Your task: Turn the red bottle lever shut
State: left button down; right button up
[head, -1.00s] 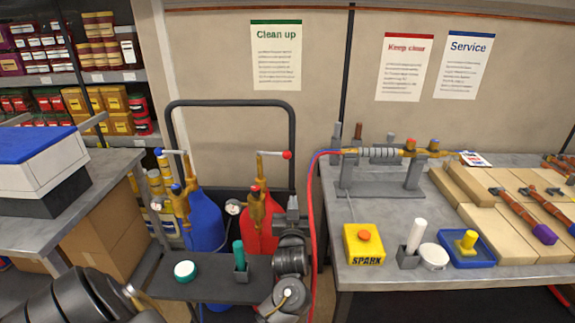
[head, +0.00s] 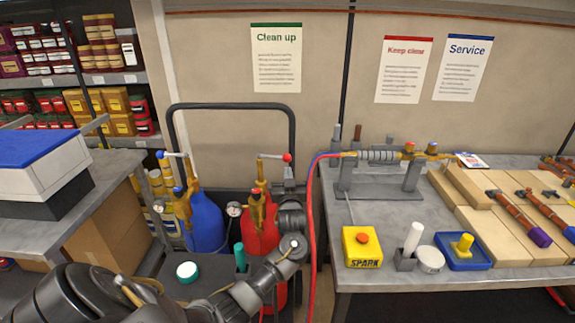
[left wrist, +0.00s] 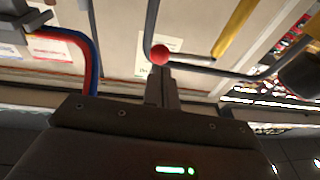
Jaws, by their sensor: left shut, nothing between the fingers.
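The red bottle (head: 262,236) stands on the cart, to the right of the blue bottle (head: 207,222). Its brass valve (head: 259,195) carries a pale lever (head: 270,156) that points right and ends in a red ball knob (head: 287,157). My left gripper (head: 288,173) is just below the knob, with its fingers shut and empty. In the left wrist view, the knob (left wrist: 160,54) appears right at the tips of the closed fingers (left wrist: 160,76); I cannot tell whether they touch. My left arm hides part of the red bottle. My right gripper is not in view.
A red hose (head: 311,200) hangs just right of my gripper. The cart's dark handle (head: 232,105) rises behind the bottles. The blue bottle's lever (head: 174,154) is further left. A workbench (head: 375,211) with a yellow spark box (head: 361,247) stands on the right.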

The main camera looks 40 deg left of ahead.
aim_at(287, 161)
pick_arm(q)
jog(key=shift+p+x, duration=0.4)
jog(key=shift+x, duration=1.3)
